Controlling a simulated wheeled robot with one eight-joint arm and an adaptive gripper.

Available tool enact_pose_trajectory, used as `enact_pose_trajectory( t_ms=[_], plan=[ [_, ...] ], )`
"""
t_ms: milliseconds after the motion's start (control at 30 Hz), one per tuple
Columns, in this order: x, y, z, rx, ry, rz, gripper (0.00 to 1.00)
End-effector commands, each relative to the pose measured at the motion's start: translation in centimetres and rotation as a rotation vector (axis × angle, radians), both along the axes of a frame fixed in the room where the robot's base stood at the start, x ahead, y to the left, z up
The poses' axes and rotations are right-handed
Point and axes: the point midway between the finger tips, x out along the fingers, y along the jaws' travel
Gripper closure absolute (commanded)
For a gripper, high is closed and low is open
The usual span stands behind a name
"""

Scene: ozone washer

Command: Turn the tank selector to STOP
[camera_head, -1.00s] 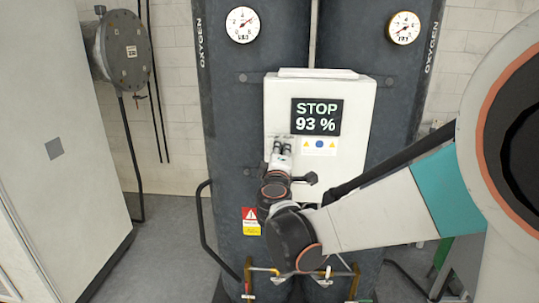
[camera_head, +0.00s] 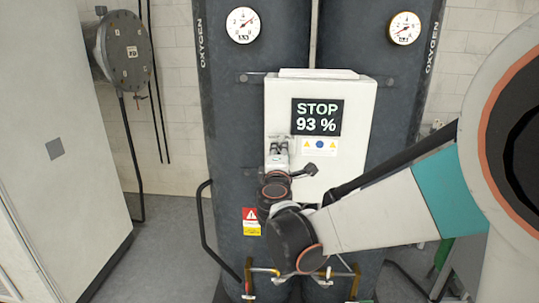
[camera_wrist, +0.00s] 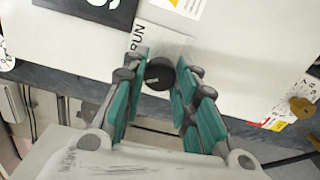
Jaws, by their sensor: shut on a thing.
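The tank selector (camera_wrist: 159,72) is a small dark round knob on the white control box. In the wrist view it sits between the teal pads of my gripper (camera_wrist: 162,76), which is shut on it. The print "RUN" shows beside it; other position marks are hidden or unclear. In the head view my gripper (camera_head: 279,147) is against the lower left of the control box (camera_head: 350,105) and hides the knob. The display (camera_head: 317,117) on the box reads "STOP 93 %".
Two dark oxygen tanks (camera_head: 255,100) stand behind the box, with a gauge (camera_head: 242,25) at the top left and another gauge (camera_head: 404,28) at the top right. A pale cabinet (camera_head: 50,120) stands at the left. Brass pipework (camera_head: 265,270) runs low in front.

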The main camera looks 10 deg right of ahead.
Motion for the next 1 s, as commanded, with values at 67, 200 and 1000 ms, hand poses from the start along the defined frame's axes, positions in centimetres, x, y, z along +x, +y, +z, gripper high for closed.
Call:
enact_pose_trajectory(
  t_ms=[67, 200, 1000],
  plan=[
    [-0.1, 0.1, -0.1, 0.001, 0.001, 0.002, 0.97],
    [-0.1, 0.1, -0.1, 0.001, 0.0, 0.002, 0.52],
    [-7.5, 2.5, -0.1, 0.001, 0.0, 0.005, 0.52]
  ],
)
